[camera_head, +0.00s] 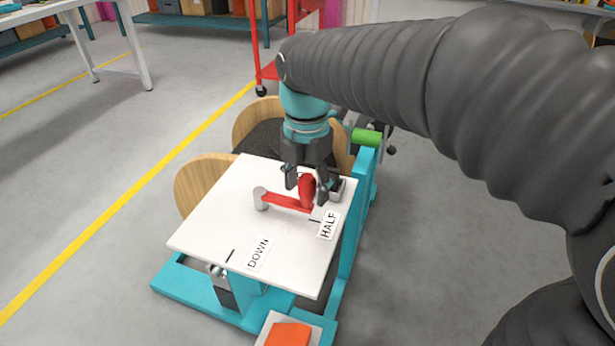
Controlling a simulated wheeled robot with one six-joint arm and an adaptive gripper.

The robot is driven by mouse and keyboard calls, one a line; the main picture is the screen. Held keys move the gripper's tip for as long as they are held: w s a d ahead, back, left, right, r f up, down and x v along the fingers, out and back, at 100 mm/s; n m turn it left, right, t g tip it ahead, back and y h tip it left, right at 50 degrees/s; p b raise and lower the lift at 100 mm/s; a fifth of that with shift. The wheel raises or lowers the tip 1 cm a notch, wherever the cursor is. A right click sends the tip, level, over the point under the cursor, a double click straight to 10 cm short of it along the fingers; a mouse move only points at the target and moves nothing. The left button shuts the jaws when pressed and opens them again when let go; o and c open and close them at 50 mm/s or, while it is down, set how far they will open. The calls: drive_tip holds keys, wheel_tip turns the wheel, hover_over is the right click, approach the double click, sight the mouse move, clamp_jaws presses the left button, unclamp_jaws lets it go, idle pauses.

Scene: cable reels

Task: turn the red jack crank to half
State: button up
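The red jack crank (285,203) lies over a white panel, its arm running right from a grey pivot post (260,199). Its upright red knob (307,188) is at the right end, close to the short black mark by the HALF label (328,225). The DOWN label (258,254) and its mark are at the panel's front edge. My gripper (307,190) points down at the knob, with a dark finger on each side of it. I cannot tell whether the fingers press on the knob. Part of the knob's far side is hidden.
The white panel (215,230) sits on a teal frame (341,250) with wooden reels (200,183) behind it. A green cylinder (367,137) is at the back right. An orange pad (288,334) is at the front. Open grey floor lies left.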

wheel_tip(320, 180, up, 12)
idle(0.7)
drive_tip(key=s+d+f+m+t, duration=0.2)
drive_tip(key=s+d+f+m, duration=0.4)
drive_tip(key=m, duration=0.8)
drive_tip(key=s+d+f+m+t, duration=0.3)
drive_tip(key=s+d+f+m, duration=0.3)
drive_tip(key=d+m, duration=0.6)
drive_tip(key=f+m, duration=0.1)
drive_tip(key=m, duration=0.2)
drive_tip(key=shift+s+d+f+m+t, duration=0.15)
drive_tip(key=shift+d+f+m+t, duration=0.05)
drive_tip(key=shift+f+m+t, duration=0.15)
